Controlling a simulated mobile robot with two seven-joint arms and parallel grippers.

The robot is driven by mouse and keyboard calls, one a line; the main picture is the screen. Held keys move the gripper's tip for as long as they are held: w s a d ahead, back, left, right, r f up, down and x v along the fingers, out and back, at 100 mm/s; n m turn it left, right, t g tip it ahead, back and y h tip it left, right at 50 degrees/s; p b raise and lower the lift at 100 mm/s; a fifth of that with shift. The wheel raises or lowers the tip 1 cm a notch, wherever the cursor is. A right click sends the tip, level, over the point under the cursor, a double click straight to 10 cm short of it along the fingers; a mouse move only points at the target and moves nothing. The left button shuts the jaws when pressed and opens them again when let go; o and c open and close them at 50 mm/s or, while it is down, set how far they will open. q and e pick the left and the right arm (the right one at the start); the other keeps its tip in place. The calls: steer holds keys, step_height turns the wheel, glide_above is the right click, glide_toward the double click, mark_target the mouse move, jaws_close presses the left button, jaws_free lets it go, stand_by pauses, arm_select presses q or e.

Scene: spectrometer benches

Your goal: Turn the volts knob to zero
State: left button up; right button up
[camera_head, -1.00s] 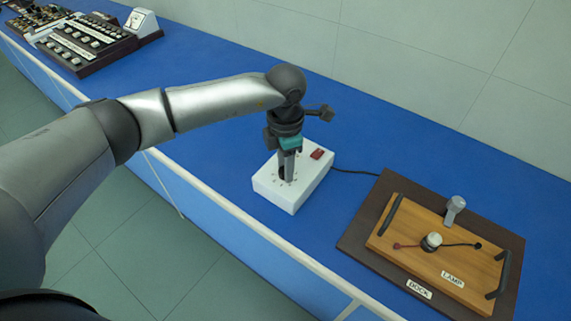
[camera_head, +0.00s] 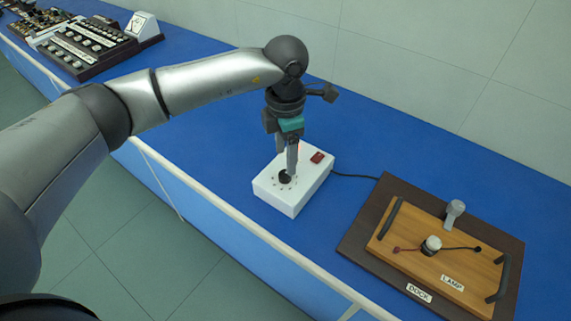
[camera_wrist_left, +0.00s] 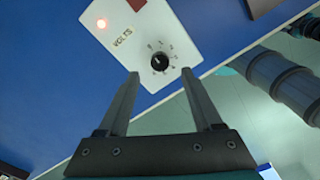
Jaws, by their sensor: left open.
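The white volts box (camera_head: 292,203) sits on the blue bench below my left gripper. Its black knob (camera_head: 285,176) shows on the top face, with small marks around it. In the left wrist view the knob (camera_wrist_left: 160,62) lies beyond the fingertips, between their lines, with a pale pointer mark. The "VOLTS" label (camera_wrist_left: 123,37) is beside it. My left gripper (camera_head: 287,168) is open above the box, pointing down. Its fingers (camera_wrist_left: 160,75) are apart with nothing between them. The knob's exact setting is too small to read. My right gripper is not seen.
A red switch (camera_head: 317,157) and a glowing red light (camera_wrist_left: 101,23) are on the box. A cable runs right. A wooden lamp board (camera_head: 440,270) sits on a dark dock (camera_head: 361,226) at right. Other instruments (camera_head: 85,42) stand far left. Bench around the box is clear.

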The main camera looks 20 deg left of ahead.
arm_select(q)
step_height(320, 180, up, 10)
stand_by(0.3)
steer(key=shift+f, duration=0.15)
